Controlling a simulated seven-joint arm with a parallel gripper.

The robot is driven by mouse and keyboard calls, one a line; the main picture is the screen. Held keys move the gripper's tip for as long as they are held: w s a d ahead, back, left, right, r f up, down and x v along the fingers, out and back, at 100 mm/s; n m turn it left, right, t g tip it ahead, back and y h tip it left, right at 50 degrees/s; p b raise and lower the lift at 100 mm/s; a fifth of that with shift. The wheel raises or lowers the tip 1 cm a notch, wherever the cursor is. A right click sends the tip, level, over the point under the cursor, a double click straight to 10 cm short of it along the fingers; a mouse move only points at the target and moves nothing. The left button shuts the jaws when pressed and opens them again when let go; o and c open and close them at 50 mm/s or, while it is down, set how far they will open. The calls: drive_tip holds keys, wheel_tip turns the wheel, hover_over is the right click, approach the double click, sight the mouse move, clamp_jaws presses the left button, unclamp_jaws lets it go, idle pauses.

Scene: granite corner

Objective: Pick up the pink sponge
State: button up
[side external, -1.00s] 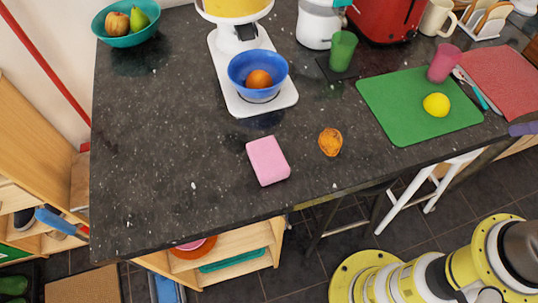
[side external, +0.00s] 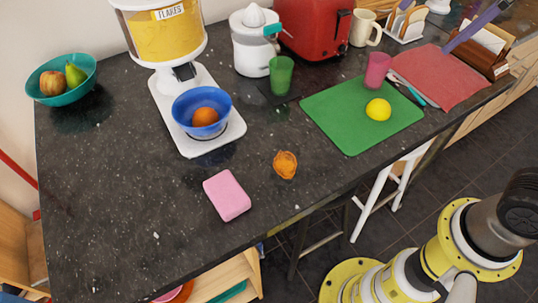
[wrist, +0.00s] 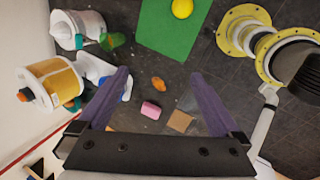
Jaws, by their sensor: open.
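The pink sponge (side external: 227,195) is a rounded block lying flat on the dark speckled counter, left of the orange wrinkled object. In the wrist view the sponge (wrist: 151,110) shows small and well away, between my two purple fingers in the picture. My gripper (wrist: 160,75) is open, with its fingers spread wide and nothing between them. In the side view only a purple finger-like part of it (side external: 474,27) shows at the upper right, over the red cloth and far from the sponge.
An orange wrinkled object (side external: 285,165) lies right of the sponge. The dispenser's white base (side external: 230,133) with a blue bowl (side external: 183,108) stands behind. A green mat (side external: 340,125) with a lemon (side external: 378,109) lies to the right. The counter left of the sponge is clear.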

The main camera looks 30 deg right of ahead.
drive_tip(key=w+a+n+g, duration=0.2)
drive_tip(key=w+a+n, duration=0.65)
drive_tip(key=a, duration=0.25)
drive_tip(key=n+g+h, duration=0.1)
drive_tip(key=n+g, duration=0.1)
drive_tip(key=n, duration=0.6)
hover_over(226, 191)
wheel_tip(226, 191, down, 13)
drive_tip(key=f, duration=0.8)
drive_tip(key=shift+w+f, duration=0.25)
drive_tip(key=shift+w, duration=0.1)
drive_tip(key=shift+s+f, duration=0.15)
drive_tip(key=shift+f, duration=1.2)
drive_tip(key=shift+s+f, duration=0.15)
drive_tip(key=shift+f, duration=1.15)
drive_tip(key=c, duration=1.3)
